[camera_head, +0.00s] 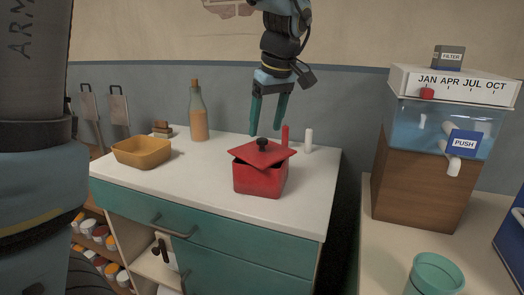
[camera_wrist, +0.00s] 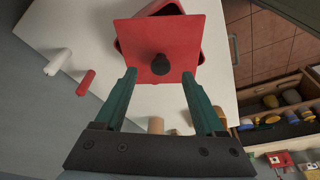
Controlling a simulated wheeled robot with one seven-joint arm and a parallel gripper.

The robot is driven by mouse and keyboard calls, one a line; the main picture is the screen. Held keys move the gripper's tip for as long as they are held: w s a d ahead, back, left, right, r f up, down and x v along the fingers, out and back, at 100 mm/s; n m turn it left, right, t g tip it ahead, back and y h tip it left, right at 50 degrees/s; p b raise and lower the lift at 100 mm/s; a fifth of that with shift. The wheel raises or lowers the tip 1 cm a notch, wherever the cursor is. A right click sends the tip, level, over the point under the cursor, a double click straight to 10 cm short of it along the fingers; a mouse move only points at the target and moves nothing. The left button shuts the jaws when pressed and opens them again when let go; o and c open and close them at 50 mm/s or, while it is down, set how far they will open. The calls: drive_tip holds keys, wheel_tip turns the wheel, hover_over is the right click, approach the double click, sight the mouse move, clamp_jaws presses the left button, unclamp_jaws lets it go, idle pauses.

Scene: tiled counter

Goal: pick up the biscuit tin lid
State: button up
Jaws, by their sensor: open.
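The red square biscuit tin (camera_head: 258,180) stands on the white counter top. Its red lid (camera_head: 272,153) with a black knob (camera_head: 262,145) lies on top, turned askew so that its edges overhang the tin. In the wrist view the lid (camera_wrist: 132,39) and its knob (camera_wrist: 161,64) are near the top middle, with part of the tin (camera_wrist: 165,8) behind. My gripper (camera_head: 266,132) is above the lid, pointing down, with its green fingers apart. In the wrist view my gripper (camera_wrist: 161,82) has the knob roughly between its fingertips. Whether the fingers touch anything is unclear.
A red cylinder (camera_head: 285,135) and a white cylinder (camera_head: 308,140) stand close behind the tin. A bottle (camera_head: 199,115) and a yellow bowl (camera_head: 142,153) are to the left. The counter's front edge (camera_head: 220,220) is clear. A water dispenser (camera_head: 440,130) stands right.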

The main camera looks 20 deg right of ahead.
sight(262, 139)
drive_tip(key=shift+p+x, duration=0.3)
drive_tip(key=shift+x, duration=1.5)
drive_tip(key=shift+w+a+r, duration=0.1)
clamp_jaws()
